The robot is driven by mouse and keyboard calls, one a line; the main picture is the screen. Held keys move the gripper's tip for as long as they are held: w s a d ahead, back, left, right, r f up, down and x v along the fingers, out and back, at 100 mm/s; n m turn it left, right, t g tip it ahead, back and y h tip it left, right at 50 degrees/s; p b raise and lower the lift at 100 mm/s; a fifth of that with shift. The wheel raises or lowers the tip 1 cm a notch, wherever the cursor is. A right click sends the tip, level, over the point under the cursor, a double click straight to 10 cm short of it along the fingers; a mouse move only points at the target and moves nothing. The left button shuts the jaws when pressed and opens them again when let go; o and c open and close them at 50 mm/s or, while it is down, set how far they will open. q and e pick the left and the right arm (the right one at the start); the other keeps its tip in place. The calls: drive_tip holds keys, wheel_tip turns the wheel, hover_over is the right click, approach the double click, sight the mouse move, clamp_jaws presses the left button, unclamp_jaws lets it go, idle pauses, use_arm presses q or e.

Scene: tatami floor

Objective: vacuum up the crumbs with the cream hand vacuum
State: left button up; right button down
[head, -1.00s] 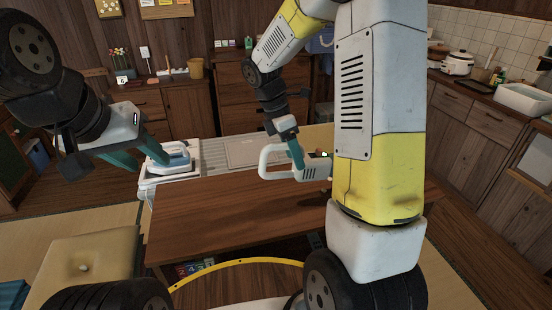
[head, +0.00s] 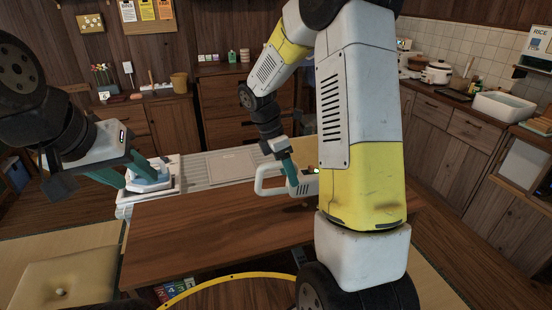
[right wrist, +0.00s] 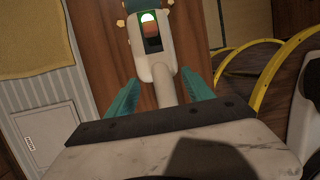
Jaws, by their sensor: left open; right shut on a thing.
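The cream hand vacuum (head: 306,184) is in my right gripper (head: 291,178), which is shut on its handle. It is held over the back part of the wooden table (head: 190,225); whether it touches the top I cannot tell. In the right wrist view the vacuum (right wrist: 155,72) lies between the teal fingers (right wrist: 160,100), a green light on its body. A few small yellowish crumbs (right wrist: 120,23) show on the wood beside its far end. In the head view I cannot make out crumbs; my right arm hides part of the table. My left gripper (head: 128,180) is open, left of the table.
A pale blue and white appliance (head: 150,177) sits on a white stand (head: 125,200) behind my left gripper. A tan cushion (head: 65,280) lies at the front left. A yellow hoop (head: 235,277) curves at the table's front. The left tabletop is clear.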

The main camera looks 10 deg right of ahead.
drive_tip(key=shift+f, duration=0.9)
drive_tip(key=shift+w+a, duration=2.25)
drive_tip(key=shift+a, duration=3.1)
drive_tip(key=shift+s+a, duration=1.8)
drive_tip(key=shift+s, duration=2.9)
drive_tip(key=shift+w+a, duration=1)
drive_tip(key=shift+a, duration=1)
drive_tip(key=shift+s+d, duration=2.25)
drive_tip(key=shift+d, duration=3.5)
drive_tip(key=shift+r, duration=2.9)
